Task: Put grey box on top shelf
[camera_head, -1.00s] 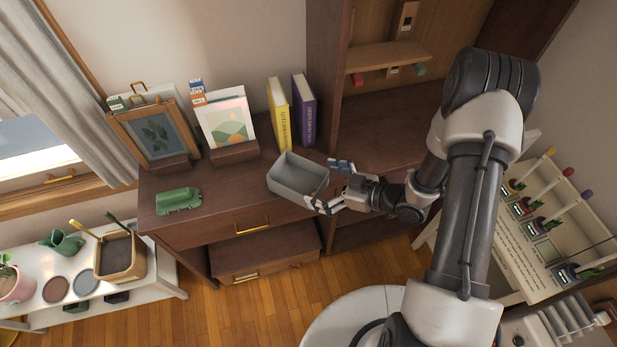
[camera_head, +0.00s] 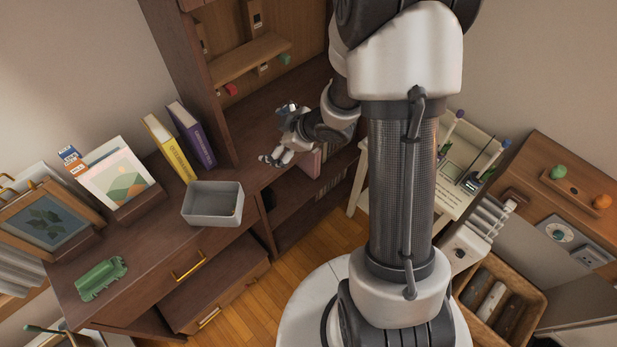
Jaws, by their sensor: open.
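The grey box (camera_head: 212,218) is an open-topped rectangular box standing upright on the brown desk top (camera_head: 150,235), near its front edge. My gripper (camera_head: 272,150) is open and empty. It is to the right of the box and apart from it, over the desk surface beside the shelf unit. A wooden shelf board (camera_head: 246,60) shows inside the tall brown shelf unit (camera_head: 190,85) behind the gripper. The upper part of the unit is cut off by the picture's top edge, so its top shelf cannot be made out.
A yellow book (camera_head: 170,150) and a purple book (camera_head: 192,135) stand behind the box. A green object (camera_head: 100,278) and framed pictures (camera_head: 118,180) are to the left. A white stand (camera_head: 470,160) is at the right, partly behind my arm. Clear desk lies left of the box.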

